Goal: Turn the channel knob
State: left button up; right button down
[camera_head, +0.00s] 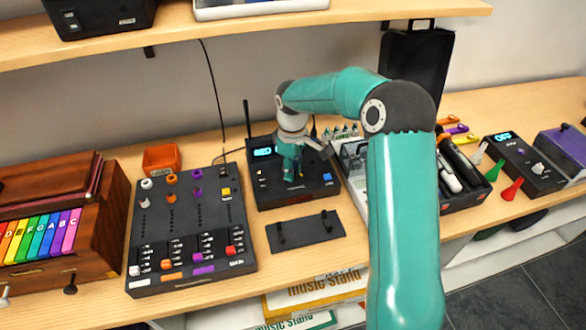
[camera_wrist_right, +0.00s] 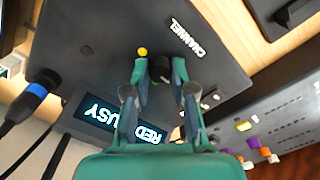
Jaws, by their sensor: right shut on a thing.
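A black box (camera_head: 322,190) with a lit display and an antenna stands at the middle of the workbench. My right gripper (camera_head: 289,172) reaches down onto its top. In the right wrist view, the gripper's fingertips (camera_wrist_right: 160,76) are closed around the dark channel knob (camera_wrist_right: 160,66), beside the printed word CHANNEL. The knob is mostly hidden between the fingers. The display (camera_wrist_right: 110,118) reads RED and BUSY, partly covered by my gripper. A small yellow spot (camera_wrist_right: 142,51) shows next to the fingers. My left gripper is in neither view.
A black mixer (camera_head: 190,235) with coloured knobs stands left of the box. A dark plate with two pegs (camera_head: 304,231) lies in front of it. A clear-walled tray (camera_head: 354,160) is close on the right. A cable plug (camera_wrist_right: 37,89) enters the box.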

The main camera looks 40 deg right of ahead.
jog(key=m+b, duration=0.1)
jog(key=m, duration=0.1)
jog(key=shift+m, duration=0.4)
jog(key=m+b, duration=0.1)
jog(key=m, duration=0.1)
jog(key=shift+d+m, duration=0.1)
jog(key=shift+m, duration=0.2)
jog(key=m+b, duration=0.1)
jog(key=m, duration=0.2)
jog(key=shift+m, duration=0.3)
jog(key=shift+m+b, duration=0.55)
jog(key=shift+m, duration=0.85)
jog(key=shift+r, duration=0.1)
jog(key=shift+w, duration=0.1)
jog(key=c, duration=1)
grip_release()
